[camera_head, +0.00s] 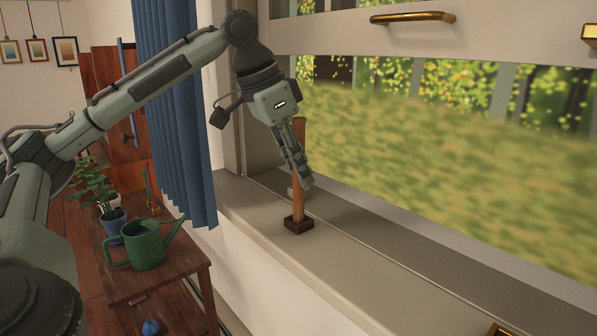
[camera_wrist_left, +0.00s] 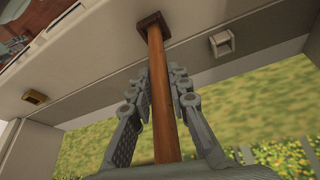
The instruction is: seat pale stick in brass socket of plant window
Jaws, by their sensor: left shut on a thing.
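The stick (camera_head: 299,205) is orange-brown wood rather than clearly pale. It stands about upright on the window sill, its lower end at a dark brown square block (camera_head: 298,225). My left gripper (camera_head: 306,183) is shut on the stick above the block, fingers pointing down. In the left wrist view the stick (camera_wrist_left: 160,90) runs between the two fingers (camera_wrist_left: 160,75) to the dark block (camera_wrist_left: 153,22). A brass socket (camera_wrist_left: 34,97) shows at the left there, apart from the stick. A brass piece (camera_head: 503,330) is cut off at the bottom edge of the head view. My right gripper is not in view.
A pale grey socket (camera_wrist_left: 222,43) sits near the block. The window frame (camera_head: 350,40) with a brass handle (camera_head: 412,17) rises behind the sill (camera_head: 350,262). A blue curtain (camera_head: 172,110), green watering can (camera_head: 146,246) and potted plant (camera_head: 92,185) are at left.

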